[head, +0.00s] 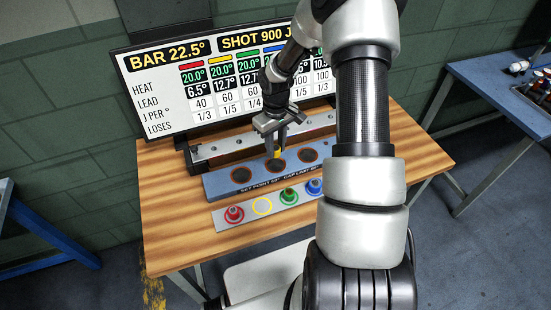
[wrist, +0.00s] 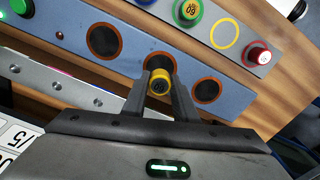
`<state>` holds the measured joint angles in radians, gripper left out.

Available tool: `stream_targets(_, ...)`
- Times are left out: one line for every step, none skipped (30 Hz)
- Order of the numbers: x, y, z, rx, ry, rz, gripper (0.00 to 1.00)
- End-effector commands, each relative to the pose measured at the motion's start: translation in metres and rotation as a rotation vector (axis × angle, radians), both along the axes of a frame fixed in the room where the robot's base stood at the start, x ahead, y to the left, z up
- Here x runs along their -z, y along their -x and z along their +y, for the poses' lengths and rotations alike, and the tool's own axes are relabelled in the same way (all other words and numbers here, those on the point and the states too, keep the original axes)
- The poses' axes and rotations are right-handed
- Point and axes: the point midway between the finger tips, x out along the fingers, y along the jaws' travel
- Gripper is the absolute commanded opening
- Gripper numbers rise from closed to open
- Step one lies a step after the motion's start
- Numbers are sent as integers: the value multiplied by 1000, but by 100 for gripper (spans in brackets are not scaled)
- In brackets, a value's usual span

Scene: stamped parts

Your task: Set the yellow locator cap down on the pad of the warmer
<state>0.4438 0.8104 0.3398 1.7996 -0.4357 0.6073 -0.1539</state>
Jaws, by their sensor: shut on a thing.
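My gripper (head: 278,146) is shut on the yellow locator cap (head: 277,153), which also shows between the fingertips in the wrist view (wrist: 160,84). The warmer (head: 214,184) is a blue-grey bar with three dark round pads ringed in orange. The cap is over or at the middle pad (head: 275,166), and covers part of it in the wrist view (wrist: 157,58). I cannot tell whether the cap touches the pad. The left pad (head: 241,174) and the right pad (head: 308,155) are bare.
In front of the warmer, a pale strip holds a red cap (head: 234,214), an empty yellow ring (head: 262,206), a green cap (head: 289,196) and a blue cap (head: 314,187). Behind it are a metal rail (head: 220,149) and a display board (head: 160,95). The wooden table's left front is clear.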

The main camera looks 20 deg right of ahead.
Motion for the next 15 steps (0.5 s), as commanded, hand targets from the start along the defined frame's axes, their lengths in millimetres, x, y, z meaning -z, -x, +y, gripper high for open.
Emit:
stream_targets(7, 0, 0, -1, -1, 1, 1)
stream_targets(9, 0, 0, 0, 0, 0, 1)
stream_targets(12, 0, 0, 0, 1, -1, 1)
stream_targets(14, 0, 0, 0, 1, -1, 1)
stream_targets(16, 0, 0, 0, 0, 0, 1)
stream_targets(19, 0, 0, -1, 0, 1, 1)
stream_targets(22, 0, 0, -1, 0, 1, 1)
stream_targets(26, 0, 0, -1, 0, 1, 1)
stream_targets(32, 1, 1, -1, 0, 1, 1)
stream_targets(37, 1, 1, 0, 0, 2, 1)
stream_targets(41, 1, 1, -1, 0, 2, 1)
stream_targets(47, 1, 1, -1, -1, 1, 1)
stream_targets(49, 0, 1, -2, 0, 0, 1)
stream_targets(51, 0, 0, -1, 1, -1, 1)
stream_targets(51, 0, 0, -1, 0, -2, 1)
